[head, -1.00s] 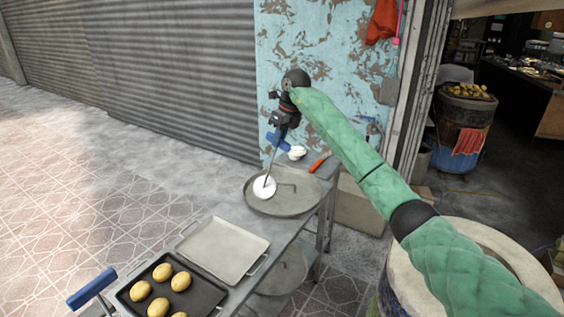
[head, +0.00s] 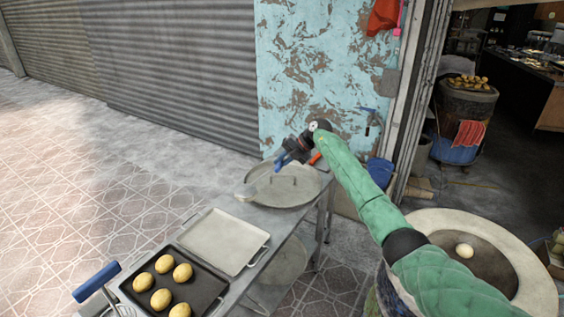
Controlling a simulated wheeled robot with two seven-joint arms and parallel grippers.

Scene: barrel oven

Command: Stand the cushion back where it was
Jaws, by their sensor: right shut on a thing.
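My right gripper (head: 283,162) is above the far end of the metal table (head: 229,296), over the large round tray (head: 290,198). My left gripper is out of view.
A flat empty tray (head: 222,240) and a dark tray (head: 213,291) of several yellow dough balls (head: 165,264) are nearer. A blue-handled tool (head: 95,282) is at lower left. A barrel oven (head: 520,262) stands right. An orange handle (head: 315,158) lies beyond the gripper.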

